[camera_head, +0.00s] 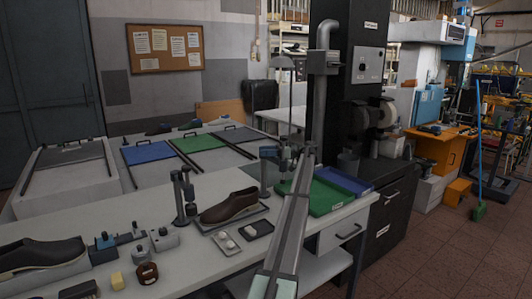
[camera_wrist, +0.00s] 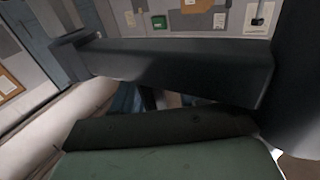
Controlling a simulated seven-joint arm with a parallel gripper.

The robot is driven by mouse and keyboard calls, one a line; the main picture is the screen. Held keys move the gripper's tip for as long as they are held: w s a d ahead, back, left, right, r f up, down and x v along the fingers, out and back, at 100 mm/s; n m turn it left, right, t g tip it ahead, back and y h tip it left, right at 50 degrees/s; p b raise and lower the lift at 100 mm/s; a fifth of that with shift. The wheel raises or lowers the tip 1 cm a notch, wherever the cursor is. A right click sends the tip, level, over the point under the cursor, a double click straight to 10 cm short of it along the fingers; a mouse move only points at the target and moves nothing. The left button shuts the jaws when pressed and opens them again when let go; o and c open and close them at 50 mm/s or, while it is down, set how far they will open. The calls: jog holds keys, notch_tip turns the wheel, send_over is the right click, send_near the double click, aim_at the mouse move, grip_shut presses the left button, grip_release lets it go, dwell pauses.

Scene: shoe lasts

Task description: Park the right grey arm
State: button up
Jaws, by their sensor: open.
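My grey arm (camera_head: 289,235) reaches from the bottom middle of the head view up over the right part of the white bench (camera_head: 215,268). My gripper (camera_head: 283,157) seems to be the small dark part at its far end, above the bench near a dark upright stand (camera_head: 265,176). It is open, and I see nothing held in it. In the wrist view a dark bar (camera_wrist: 175,70) crosses close to the camera, above a dark edge and a green surface (camera_wrist: 165,160). I cannot tell for sure what these are.
A brown shoe (camera_head: 229,206) on a tray, another dark stand (camera_head: 183,196) and small dishes lie left of my arm. A green tray (camera_head: 325,196) and a blue tray (camera_head: 345,181) lie right of it. A tall black machine (camera_head: 347,85) stands behind. Open floor lies right.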

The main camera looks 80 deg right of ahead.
jog(key=v, duration=1.2)
dwell(0.4)
